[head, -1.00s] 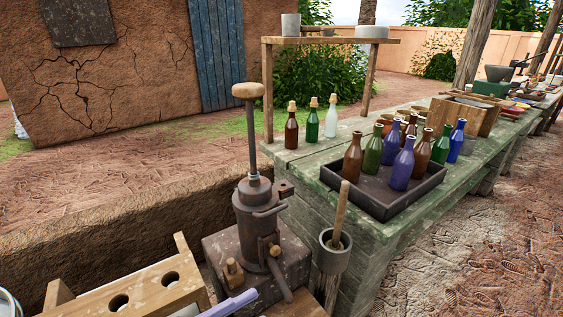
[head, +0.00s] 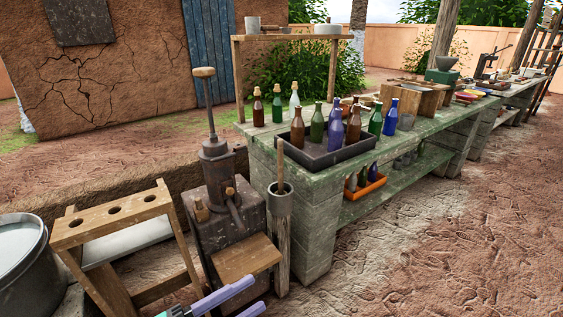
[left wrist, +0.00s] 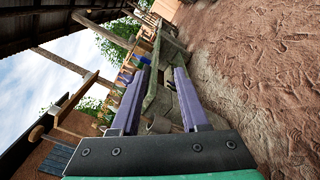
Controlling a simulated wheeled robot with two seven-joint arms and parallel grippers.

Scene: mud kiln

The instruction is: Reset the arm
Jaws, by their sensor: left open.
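My left gripper (head: 238,305) shows at the bottom of the head view, with two purple fingers. In the left wrist view its fingers (left wrist: 160,100) stand apart with nothing between them, so it is open and empty. That view is tilted on its side and looks toward the long green bench (left wrist: 165,82). In the head view the gripper is in front of the wooden step of the corking press (head: 217,165), low and near. My right gripper is in neither view.
A bench (head: 335,180) runs to the back right, with a black tray (head: 320,156) of several bottles and an orange tray (head: 365,188) below. A wooden rack (head: 113,213) and a metal tub (head: 22,262) stand at the left. The dirt ground (head: 460,240) at the right is clear.

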